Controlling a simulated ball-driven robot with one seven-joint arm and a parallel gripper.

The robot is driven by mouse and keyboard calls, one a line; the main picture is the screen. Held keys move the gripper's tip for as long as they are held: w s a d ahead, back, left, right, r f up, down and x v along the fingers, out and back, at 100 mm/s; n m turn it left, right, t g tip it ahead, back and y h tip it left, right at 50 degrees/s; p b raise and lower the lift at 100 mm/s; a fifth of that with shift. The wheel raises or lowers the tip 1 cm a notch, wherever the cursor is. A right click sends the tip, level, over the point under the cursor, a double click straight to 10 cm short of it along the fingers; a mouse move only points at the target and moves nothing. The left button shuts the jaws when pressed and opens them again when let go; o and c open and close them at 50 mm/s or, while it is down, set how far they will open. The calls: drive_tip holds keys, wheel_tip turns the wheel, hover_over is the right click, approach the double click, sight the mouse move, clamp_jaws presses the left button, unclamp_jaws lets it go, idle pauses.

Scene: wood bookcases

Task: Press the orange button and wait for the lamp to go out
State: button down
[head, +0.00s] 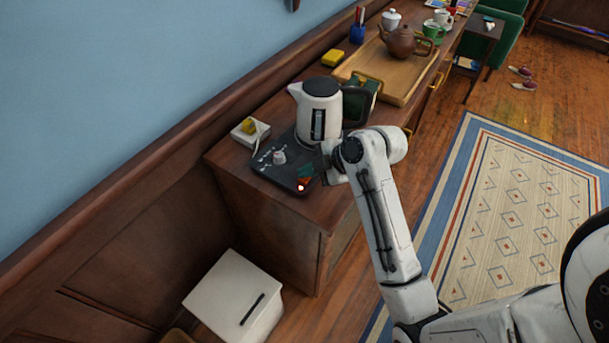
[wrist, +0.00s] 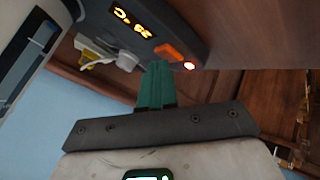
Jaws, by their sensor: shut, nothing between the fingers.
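The dark base (head: 272,177) of a white kettle (head: 312,95) lies on the near end of the wooden cabinet. The lit lamp also shows in the head view (head: 300,187). My gripper (wrist: 157,66) is shut and empty, its green fingertips just below the button in the wrist view. I cannot tell whether they touch it. In the head view my gripper (head: 308,171) is over the base's front corner and partly hides the button.
A lit display (wrist: 133,22) is on the base, and a small knob (head: 279,157) stands on it. A wooden tray (head: 408,92) with a brown teapot (head: 403,40) lies behind. A white bin (head: 235,297) stands below.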

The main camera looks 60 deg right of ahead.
sight(308, 179)
drive_tip(key=shift+r+p, duration=0.8)
drive_tip(key=shift+r, duration=0.1)
wheel_tip(308, 179, up, 5)
drive_tip(key=p, duration=0.4)
idle(0.9)
